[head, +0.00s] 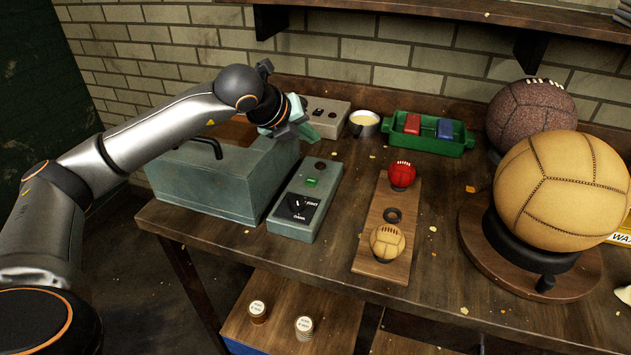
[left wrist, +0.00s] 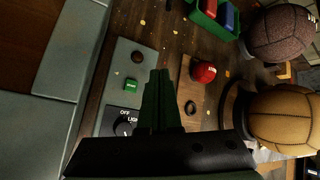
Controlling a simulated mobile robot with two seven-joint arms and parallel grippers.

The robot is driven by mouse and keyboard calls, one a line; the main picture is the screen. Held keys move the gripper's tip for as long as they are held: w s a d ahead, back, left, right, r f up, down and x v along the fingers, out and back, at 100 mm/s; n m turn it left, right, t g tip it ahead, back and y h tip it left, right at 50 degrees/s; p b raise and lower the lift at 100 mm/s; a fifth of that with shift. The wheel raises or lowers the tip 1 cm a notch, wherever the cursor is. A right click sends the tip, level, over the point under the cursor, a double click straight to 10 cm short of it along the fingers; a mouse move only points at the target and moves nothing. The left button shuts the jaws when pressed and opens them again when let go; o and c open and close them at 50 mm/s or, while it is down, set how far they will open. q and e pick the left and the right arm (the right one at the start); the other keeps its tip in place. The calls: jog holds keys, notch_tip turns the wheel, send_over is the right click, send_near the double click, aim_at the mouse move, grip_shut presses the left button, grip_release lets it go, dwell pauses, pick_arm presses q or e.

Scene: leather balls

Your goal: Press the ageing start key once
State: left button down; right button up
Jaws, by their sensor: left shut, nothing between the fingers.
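A grey-green control box (head: 296,222) stands on the bench. It bears a green key (head: 312,182), a dark round button or lamp (head: 320,165) and a black dial plate with a knob (head: 297,207). The left wrist view shows the green key (left wrist: 131,85) and the dial plate (left wrist: 122,122), with "OFF" legible. Lettering on the key is too small to read. My left gripper (head: 301,127) is shut and empty, above and behind the control box. Its closed fingers (left wrist: 158,85) appear just right of the green key in the wrist view. The right gripper is not in view.
A large grey-green chest (head: 215,185) stands left of the control box. A beige box (head: 329,126), a cup (head: 364,122) and a green tray (head: 465,148) stand behind. A wooden board (head: 370,258) with small balls and a large tan ball (head: 562,190) are to the right.

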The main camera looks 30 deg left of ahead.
pick_arm(q)
jog(key=shift+a+r, duration=0.15)
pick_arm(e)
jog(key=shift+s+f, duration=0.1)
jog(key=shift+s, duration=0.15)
pick_arm(q)
jog(key=b, duration=0.5)
send_over(309, 184)
notch_tip(309, 184, down, 8)
jog(key=shift+r, duration=0.1)
jog(key=shift+f+b, duration=0.55)
jog(key=shift+b, duration=0.1)
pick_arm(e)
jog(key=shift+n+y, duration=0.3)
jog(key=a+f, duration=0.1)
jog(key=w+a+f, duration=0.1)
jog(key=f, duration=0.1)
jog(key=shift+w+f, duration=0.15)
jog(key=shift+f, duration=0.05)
